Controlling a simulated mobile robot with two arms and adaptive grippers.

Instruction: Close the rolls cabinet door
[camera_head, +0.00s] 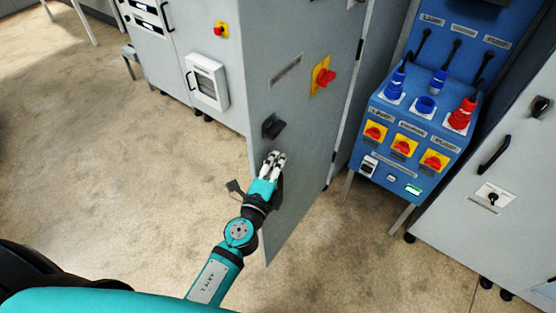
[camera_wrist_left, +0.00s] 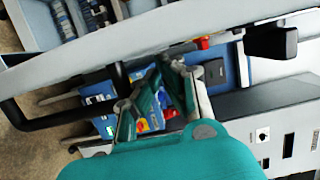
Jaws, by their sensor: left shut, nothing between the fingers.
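The grey rolls cabinet door (camera_head: 302,140) stands open in the head view, its free edge at the left and hinges at the right. It carries a red and yellow switch (camera_head: 323,76) and a black handle (camera_head: 272,126). My left gripper (camera_head: 275,157) is shut and empty, at the door's lower part just below the handle. I cannot tell whether it touches the door. In the left wrist view the gripper (camera_wrist_left: 158,75) is close to a pale grey panel edge (camera_wrist_left: 200,25), with a black bar at the left. My right gripper is out of view.
A blue socket box (camera_head: 415,125) on legs stands right of the door. A grey cabinet (camera_head: 520,190) with a black handle is at the far right. Another grey cabinet (camera_head: 180,60) is behind, left. The floor (camera_head: 130,170) at left is clear.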

